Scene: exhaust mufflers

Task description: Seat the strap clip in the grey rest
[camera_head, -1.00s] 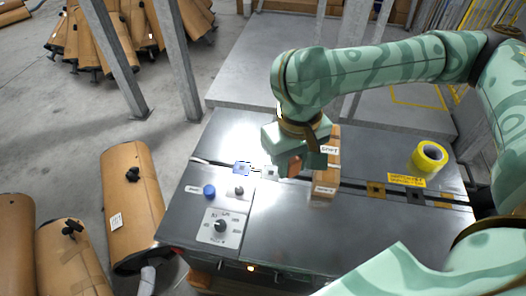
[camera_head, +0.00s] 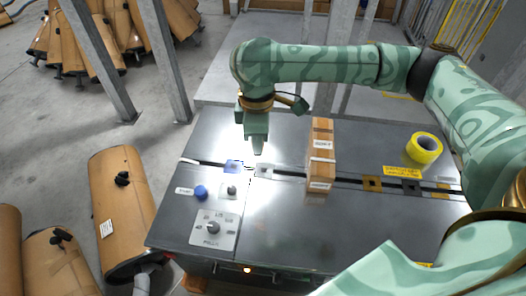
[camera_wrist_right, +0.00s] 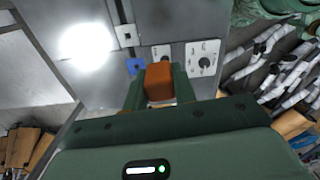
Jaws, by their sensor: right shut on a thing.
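In the right wrist view my right gripper (camera_wrist_right: 159,88) is shut on an orange-brown block (camera_wrist_right: 159,80), which I take to be the strap clip. In the head view the right gripper (camera_head: 257,150) points down just behind the slot in the dark table; its fingers hide the clip there. A small pale grey square piece with a dark centre (camera_head: 264,170), apparently the grey rest, lies along the slot just in front of the fingertips. It also shows in the wrist view (camera_wrist_right: 127,35), beyond the clip and to its left. I cannot tell the clip's height. My left gripper is out of view.
A blue button (camera_head: 200,192) and a dial plate (camera_head: 213,230) are nearer. A brown labelled block (camera_head: 321,155) and yellow tape roll (camera_head: 424,148) stand to the right. The right front tabletop is clear.

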